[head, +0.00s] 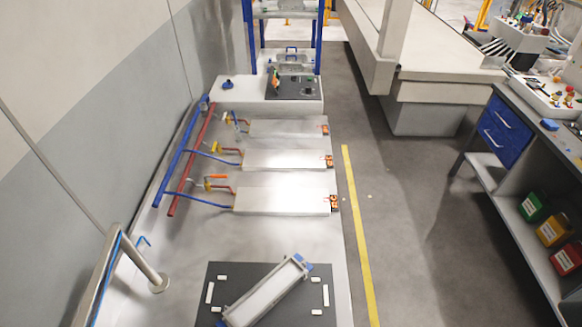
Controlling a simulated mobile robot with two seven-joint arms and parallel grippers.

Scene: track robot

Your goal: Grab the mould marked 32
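No mould with a readable 32 can be made out. A long, light grey rectangular mould-like frame (268,292) with blue corner parts lies at an angle on a black mat (222,284) at the bottom. A similar metal piece with a blue handle (291,57) sits in the blue-posted rack at the far end. Three flat metal plates (282,194) lie in a row on the long bench, each with a small orange and black mark at its right end, too small to read. Neither of my grippers shows in the head view.
Blue and red pipes (189,157) with valves run along the bench's left side. A grey metal tube (128,250) stands at lower left. A yellow line (358,235) marks the floor beside the bench. A clear aisle separates it from a workbench (520,125) with coloured bins on the right.

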